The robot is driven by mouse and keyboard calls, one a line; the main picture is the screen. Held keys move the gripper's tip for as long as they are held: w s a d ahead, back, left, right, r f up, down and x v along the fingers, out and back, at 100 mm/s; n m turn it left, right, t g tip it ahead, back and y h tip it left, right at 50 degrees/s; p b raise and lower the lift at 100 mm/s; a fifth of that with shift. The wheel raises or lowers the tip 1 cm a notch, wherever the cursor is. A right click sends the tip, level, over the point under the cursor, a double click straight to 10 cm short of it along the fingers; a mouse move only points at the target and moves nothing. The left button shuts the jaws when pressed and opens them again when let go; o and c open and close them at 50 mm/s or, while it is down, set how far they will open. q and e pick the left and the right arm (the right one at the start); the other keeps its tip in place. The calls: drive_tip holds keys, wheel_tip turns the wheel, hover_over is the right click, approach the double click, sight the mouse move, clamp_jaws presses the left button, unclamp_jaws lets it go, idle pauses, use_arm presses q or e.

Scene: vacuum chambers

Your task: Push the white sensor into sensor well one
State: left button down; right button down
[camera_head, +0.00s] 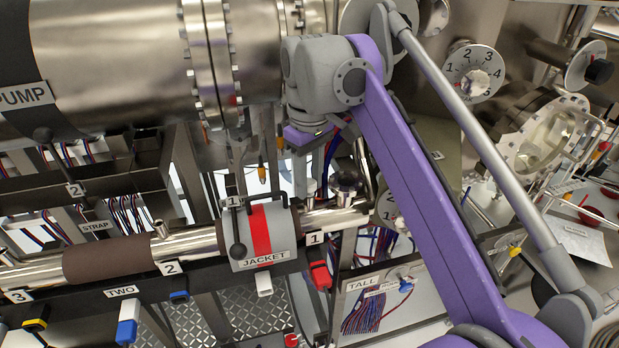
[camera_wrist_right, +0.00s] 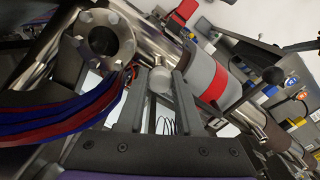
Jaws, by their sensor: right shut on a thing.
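My right gripper (camera_head: 307,150) points down over the steel pipe (camera_head: 333,217), just right of the grey jacket (camera_head: 262,252) with a red band. In the right wrist view its fingers (camera_wrist_right: 160,84) are shut on a small white rounded piece, which I take as the white sensor (camera_wrist_right: 160,78). The piece is close to the pipe, beside the jacket (camera_wrist_right: 208,78). A label "1" (camera_head: 315,238) is on the pipe's black rail below. The well mouth is hidden, so I cannot tell how deep the sensor sits. My left gripper is not in view.
A dark-rimmed round flange (camera_head: 346,184) is just right of the gripper. The large pump cylinder (camera_head: 110,60) is behind left. Blue-red cables (camera_wrist_right: 70,115) pass left of the fingers.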

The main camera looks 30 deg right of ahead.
idle(0.4)
drive_tip(key=shift+c, duration=2.4)
unclamp_jaws()
drive_tip(key=shift+f, duration=0.1)
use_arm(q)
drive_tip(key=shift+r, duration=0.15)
use_arm(e)
drive_tip(key=shift+r+p, duration=1.45)
drive_tip(key=shift+r, duration=0.8)
drive_tip(key=shift+r+p, duration=0.75)
drive_tip(key=shift+r, duration=0.55)
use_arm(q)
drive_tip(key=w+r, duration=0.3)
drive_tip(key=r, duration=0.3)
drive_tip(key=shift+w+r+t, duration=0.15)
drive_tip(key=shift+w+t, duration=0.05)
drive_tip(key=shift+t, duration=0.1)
use_arm(e)
drive_tip(key=shift+w+f, duration=0.1)
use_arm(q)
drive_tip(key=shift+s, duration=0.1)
